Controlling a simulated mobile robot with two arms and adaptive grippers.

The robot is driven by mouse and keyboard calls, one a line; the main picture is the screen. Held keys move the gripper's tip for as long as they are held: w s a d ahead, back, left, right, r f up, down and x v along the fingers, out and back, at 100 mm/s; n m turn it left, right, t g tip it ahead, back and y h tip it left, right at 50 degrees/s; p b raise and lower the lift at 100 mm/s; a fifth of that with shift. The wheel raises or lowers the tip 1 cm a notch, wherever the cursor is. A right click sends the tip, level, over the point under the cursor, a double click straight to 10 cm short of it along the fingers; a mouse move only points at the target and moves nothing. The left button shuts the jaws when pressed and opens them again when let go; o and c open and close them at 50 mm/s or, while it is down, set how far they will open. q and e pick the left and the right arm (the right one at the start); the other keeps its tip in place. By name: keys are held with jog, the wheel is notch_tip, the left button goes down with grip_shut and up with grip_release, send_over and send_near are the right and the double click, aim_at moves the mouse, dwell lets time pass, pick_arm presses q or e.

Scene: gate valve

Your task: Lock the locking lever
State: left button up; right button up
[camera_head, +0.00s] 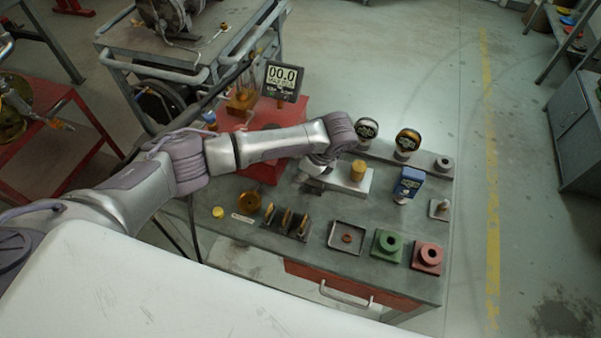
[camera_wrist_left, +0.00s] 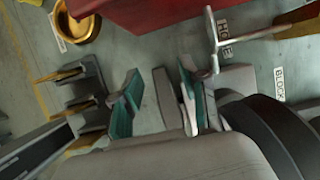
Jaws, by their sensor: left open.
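The locking lever (camera_wrist_left: 246,35) is a thin pale-metal bent bar, seen in the left wrist view beside the plates reading FREE (camera_wrist_left: 224,34) and BLOCK (camera_wrist_left: 279,84). Its bent arm lies by the FREE plate, and its lower end is close to the right-hand finger; I cannot tell whether they touch. My left gripper (camera_wrist_left: 155,98) is open, with teal pads apart and nothing seen between them. In the head view my left gripper (camera_head: 313,182) is over the bench beside the grey block, and my wrist hides most of the lever area. My right gripper is not seen.
A red box (camera_head: 262,165) stands left of my gripper. A brass cylinder (camera_head: 358,170) stands on the grey block (camera_head: 346,184) to the right. A slotted rack (camera_head: 287,222), a brass cup (camera_head: 249,202), a tray (camera_head: 331,242) and a blue device (camera_head: 408,184) sit around on the bench.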

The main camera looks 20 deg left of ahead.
pick_arm(q)
notch_tip(320, 180, up, 10)
dwell(0.5)
jog(key=shift+f, duration=0.1)
